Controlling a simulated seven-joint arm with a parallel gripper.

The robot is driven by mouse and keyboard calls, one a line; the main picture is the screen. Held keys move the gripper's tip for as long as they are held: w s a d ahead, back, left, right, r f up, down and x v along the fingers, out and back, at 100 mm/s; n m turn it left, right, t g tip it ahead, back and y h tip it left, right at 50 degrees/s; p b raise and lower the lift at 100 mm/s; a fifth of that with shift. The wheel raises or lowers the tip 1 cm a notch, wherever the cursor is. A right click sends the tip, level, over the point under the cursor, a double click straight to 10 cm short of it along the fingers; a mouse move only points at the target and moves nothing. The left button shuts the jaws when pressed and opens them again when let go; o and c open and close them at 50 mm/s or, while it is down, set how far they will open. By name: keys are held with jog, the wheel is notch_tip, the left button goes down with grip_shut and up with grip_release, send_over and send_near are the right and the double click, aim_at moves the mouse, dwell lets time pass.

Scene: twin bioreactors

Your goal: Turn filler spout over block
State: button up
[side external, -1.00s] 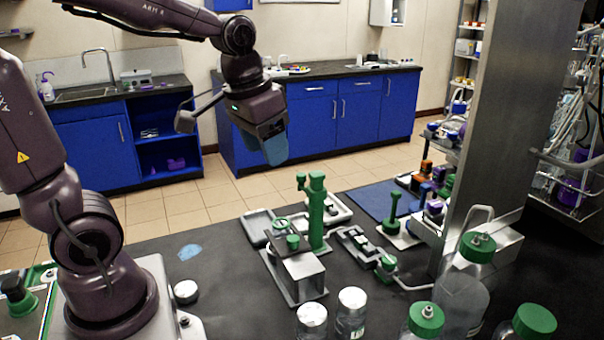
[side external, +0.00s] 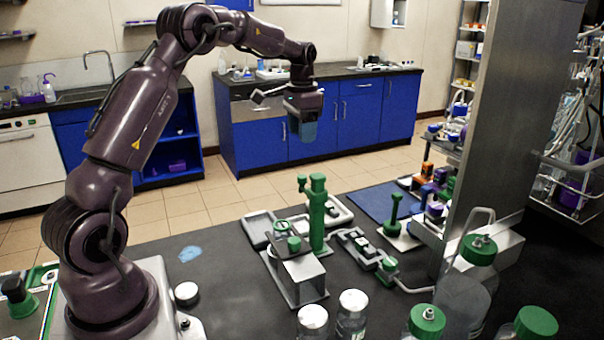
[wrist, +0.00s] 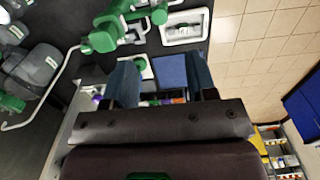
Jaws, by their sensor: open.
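The green filler (side external: 317,215) stands upright on the dark bench, with a short green spout (side external: 302,182) reaching left from near its top. A grey block (side external: 300,278) stands in front of the post, with a green knob (side external: 294,244) near its top. The spout's end appears left of the post, and I cannot tell whether it is over the block. My gripper (side external: 303,132) hangs in the air above and behind the filler, fingers down, apart from it. In the wrist view my gripper (wrist: 160,75) has its blue fingers spread with nothing between them; the green filler (wrist: 105,38) shows beyond.
Trays (side external: 258,229) lie by the filler. Clear bottles with green caps (side external: 426,318) and white-capped jars (side external: 352,300) stand in front. A metal column (side external: 487,140) rises at right. The bench left of the block is mostly clear.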

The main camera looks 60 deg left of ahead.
aim_at(302, 176)
notch_tip(302, 176, down, 12)
jog(key=shift+r, duration=0.25)
jog(key=shift+c, duration=0.2)
grip_shut()
